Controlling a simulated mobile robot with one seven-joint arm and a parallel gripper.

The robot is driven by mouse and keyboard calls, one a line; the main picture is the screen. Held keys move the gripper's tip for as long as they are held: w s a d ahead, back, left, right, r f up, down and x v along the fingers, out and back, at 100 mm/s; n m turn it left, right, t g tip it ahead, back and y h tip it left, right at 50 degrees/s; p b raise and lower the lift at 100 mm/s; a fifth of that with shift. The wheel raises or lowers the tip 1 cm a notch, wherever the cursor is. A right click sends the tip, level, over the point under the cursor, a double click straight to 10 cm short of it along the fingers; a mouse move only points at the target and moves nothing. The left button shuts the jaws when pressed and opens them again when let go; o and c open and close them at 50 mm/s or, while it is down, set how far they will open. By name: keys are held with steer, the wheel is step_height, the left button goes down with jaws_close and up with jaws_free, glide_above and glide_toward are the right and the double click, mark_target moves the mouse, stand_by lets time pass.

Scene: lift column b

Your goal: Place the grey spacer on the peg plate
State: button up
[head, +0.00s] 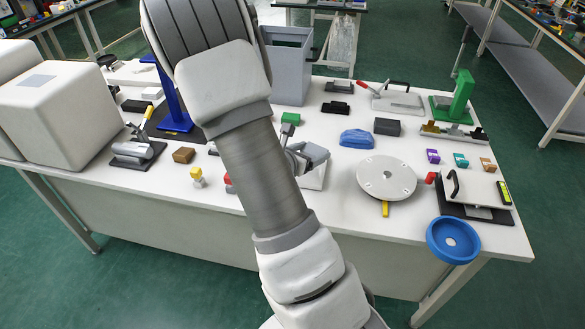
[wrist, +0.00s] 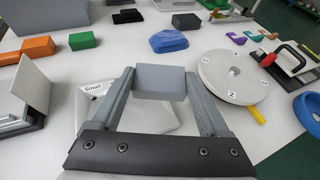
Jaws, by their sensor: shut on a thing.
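The grey spacer (wrist: 161,84) is a plain rectangular block. My gripper (wrist: 160,78) is shut on it, with one finger against each end. In the wrist view the spacer appears over the far edge of a pale tray (wrist: 92,118) labelled "Small"; the gap beneath it cannot be told. In the head view my gripper (head: 309,156) is partly hidden by my arm near the table's front middle. No plate with clear pegs can be made out. A round pale disc (wrist: 215,68) with numbers around its rim lies right of the gripper, apart from it.
A blue lump (head: 357,138) and a dark block (head: 387,127) lie behind the disc. A green block (wrist: 82,41) and an orange block (wrist: 38,47) lie to the left. A blue ring (head: 453,241) is at the front right edge. A grey bin (head: 287,70) stands at the back.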

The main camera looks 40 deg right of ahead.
steer(key=w+a+f, duration=0.2)
steer(key=w, duration=0.1)
steer(key=w+a+f, duration=0.1)
steer(key=shift+w, duration=0.15)
steer(key=shift+f+b, duration=0.7)
steer(key=shift+f, duration=1.35)
steer(key=shift+f, duration=0.15)
steer(key=o, duration=1.2)
steer(key=shift+o, duration=0.2)
